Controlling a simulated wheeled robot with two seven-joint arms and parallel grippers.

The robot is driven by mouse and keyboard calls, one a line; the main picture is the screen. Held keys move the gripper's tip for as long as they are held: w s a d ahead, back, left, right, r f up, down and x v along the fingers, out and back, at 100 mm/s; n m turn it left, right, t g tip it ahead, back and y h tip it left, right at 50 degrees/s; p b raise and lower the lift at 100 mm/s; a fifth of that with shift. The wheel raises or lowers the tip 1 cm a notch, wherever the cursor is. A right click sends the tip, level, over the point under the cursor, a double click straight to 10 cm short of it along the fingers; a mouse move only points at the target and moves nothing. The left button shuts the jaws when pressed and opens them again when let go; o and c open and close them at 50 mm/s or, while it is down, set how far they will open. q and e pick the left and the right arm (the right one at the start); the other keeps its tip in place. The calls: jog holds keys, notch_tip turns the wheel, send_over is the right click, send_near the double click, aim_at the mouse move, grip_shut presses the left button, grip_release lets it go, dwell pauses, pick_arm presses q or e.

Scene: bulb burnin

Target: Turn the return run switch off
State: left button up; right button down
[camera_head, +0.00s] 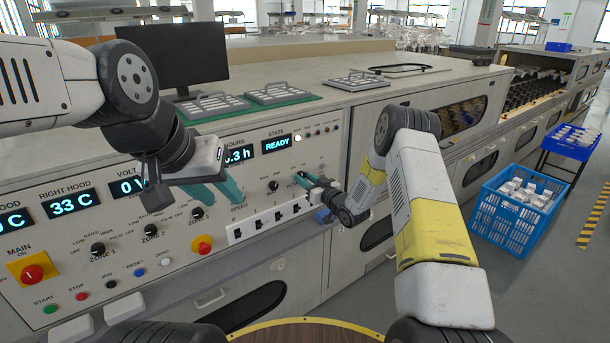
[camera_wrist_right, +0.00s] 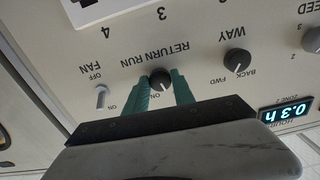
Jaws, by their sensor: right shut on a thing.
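The return run switch (camera_wrist_right: 161,80) is a small black rotary knob in the right wrist view, where the panel appears upside down. My right gripper (camera_wrist_right: 166,88) is shut on it, one green finger on each side. An ON label shows beside the knob; the OFF label is hidden and I cannot tell which way the knob points. In the head view my right gripper (camera_head: 303,181) reaches the panel and covers the knob. My left gripper (camera_head: 222,186) is open and empty in front of the zone and speed knobs, its green fingers apart.
The way knob (camera_wrist_right: 237,61) and the fan toggle (camera_wrist_right: 102,96) flank the return run switch. Rocker switches (camera_head: 256,223) line the panel below. The red main switch (camera_head: 33,273) is at far left. A blue crate (camera_head: 517,238) stands on the floor at right.

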jog(key=shift+f+n, duration=0.1)
jog(key=shift+n, duration=1.3)
jog(key=c, duration=1.1)
grip_release()
jog(key=shift+o, duration=0.2)
jog(key=shift+d, duration=0.1)
jog(key=v, duration=0.7)
jog(key=shift+s+d, duration=0.2)
jog(key=shift+s, duration=0.15)
